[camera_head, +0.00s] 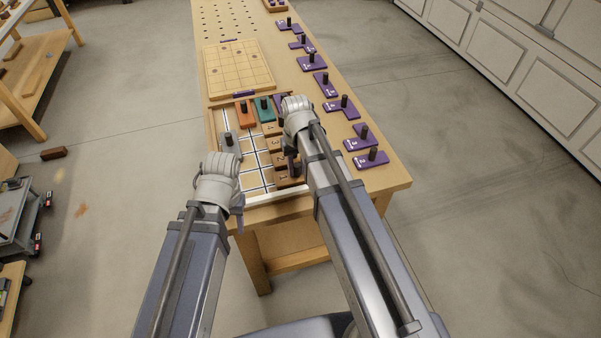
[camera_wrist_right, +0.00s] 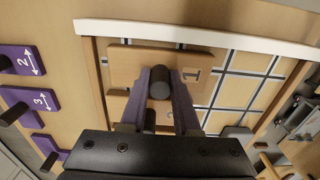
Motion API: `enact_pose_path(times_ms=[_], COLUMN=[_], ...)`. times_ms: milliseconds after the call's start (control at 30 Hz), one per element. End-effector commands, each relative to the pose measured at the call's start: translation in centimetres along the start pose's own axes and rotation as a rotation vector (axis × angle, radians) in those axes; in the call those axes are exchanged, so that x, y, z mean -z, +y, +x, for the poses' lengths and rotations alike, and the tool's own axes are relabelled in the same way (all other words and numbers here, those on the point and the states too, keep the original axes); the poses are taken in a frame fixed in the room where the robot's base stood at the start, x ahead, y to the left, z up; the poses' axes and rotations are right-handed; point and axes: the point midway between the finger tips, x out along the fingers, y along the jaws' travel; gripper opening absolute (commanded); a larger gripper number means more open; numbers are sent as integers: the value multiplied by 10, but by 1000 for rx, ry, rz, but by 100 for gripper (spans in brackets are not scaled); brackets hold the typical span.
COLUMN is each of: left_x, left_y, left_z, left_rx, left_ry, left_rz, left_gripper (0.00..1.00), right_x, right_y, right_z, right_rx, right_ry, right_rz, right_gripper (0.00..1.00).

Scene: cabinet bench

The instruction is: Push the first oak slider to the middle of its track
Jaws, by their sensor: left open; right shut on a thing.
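The first oak slider (camera_wrist_right: 190,66), a light wooden block marked 1 with a dark upright peg (camera_wrist_right: 159,82), lies close to the white front strip (camera_wrist_right: 200,35) of the gridded tray in the right wrist view. In the head view it shows partly (camera_head: 284,183) below my right gripper (camera_head: 292,168). My right gripper's fingers (camera_wrist_right: 162,92) are shut around the peg in the right wrist view. My left gripper (camera_head: 238,212) is open at the tray's front left, apart from the oak sliders.
More oak sliders (camera_head: 276,143) lie behind the first one in the right column. Orange (camera_head: 244,118) and teal (camera_head: 264,112) pieces stand at the tray's back, a grey piece (camera_head: 229,146) at its left. White-lined grid squares (camera_head: 251,162) are bare. Purple pieces (camera_head: 372,158) line the bench's right side.

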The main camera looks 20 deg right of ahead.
Motion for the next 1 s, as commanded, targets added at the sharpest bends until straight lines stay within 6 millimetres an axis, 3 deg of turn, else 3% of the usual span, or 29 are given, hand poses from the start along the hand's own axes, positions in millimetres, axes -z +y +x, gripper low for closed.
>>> enact_pose_path(times_ms=[1000], left_x=[0], left_y=[0], left_z=[0], left_rx=[0], left_ry=[0], left_rz=[0], left_gripper=[50], right_x=[0], right_y=[-63], right_z=[0], right_rx=[0], right_ry=[0], right_rz=[-1], right_gripper=[0])
